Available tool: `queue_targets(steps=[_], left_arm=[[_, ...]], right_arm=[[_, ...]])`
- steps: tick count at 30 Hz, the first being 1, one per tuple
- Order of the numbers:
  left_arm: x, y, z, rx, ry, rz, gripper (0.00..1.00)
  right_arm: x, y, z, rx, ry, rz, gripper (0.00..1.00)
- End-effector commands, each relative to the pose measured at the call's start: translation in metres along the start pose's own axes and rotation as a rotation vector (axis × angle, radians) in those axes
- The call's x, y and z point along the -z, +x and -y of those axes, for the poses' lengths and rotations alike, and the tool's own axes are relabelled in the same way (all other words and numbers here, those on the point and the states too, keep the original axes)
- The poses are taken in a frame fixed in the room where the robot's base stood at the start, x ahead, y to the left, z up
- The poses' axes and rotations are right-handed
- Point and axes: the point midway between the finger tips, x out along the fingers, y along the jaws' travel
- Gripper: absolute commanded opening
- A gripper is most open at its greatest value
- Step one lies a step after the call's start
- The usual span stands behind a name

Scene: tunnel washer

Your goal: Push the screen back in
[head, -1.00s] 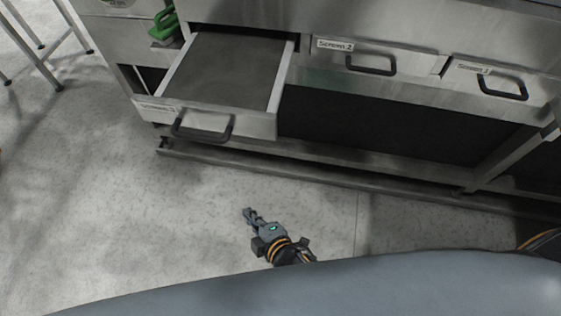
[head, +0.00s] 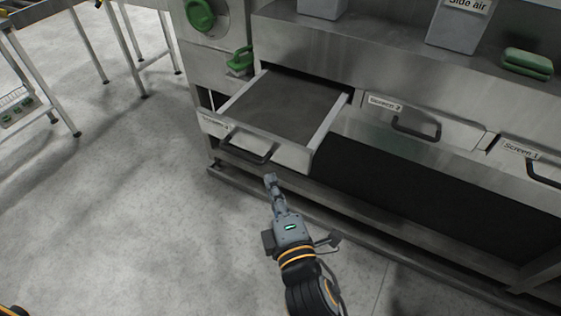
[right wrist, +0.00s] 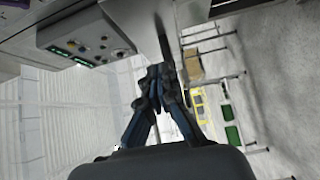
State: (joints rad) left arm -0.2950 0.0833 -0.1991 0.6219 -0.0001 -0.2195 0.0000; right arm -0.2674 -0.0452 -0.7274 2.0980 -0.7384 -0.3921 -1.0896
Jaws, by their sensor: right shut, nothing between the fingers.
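One screen drawer (head: 285,104) is pulled out of the steel washer frame, with its dark mesh top showing. Its front has a label too small to read surely and a black handle (head: 245,154). My right gripper (head: 270,179) is shut and empty. Its tips are just below the handle in the head view, apart from the drawer front as far as I can see. In the right wrist view the closed fingers (right wrist: 157,72) have nothing between them. My left gripper is not in view.
The drawers Screen 2 (head: 403,122) and Screen 1 (head: 528,165) sit shut to the right. A green handled object (head: 240,62) is on the frame beside the open drawer. A low steel rail (head: 232,180) runs along the floor.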

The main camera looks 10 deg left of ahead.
Motion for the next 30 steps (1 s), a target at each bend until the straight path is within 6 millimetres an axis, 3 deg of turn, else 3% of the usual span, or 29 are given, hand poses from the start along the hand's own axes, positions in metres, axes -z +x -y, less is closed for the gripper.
queue_targets(steps=[3,9,30], left_arm=[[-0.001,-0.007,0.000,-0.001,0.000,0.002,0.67],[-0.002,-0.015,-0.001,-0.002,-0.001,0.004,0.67],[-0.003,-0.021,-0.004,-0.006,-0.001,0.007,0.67]], right_arm=[[-0.001,0.024,-0.003,-0.001,-0.001,0.000,0.00],[-0.022,0.041,-0.001,0.000,-0.002,-0.001,0.00],[-0.038,0.056,-0.001,0.000,-0.002,0.000,0.00]])
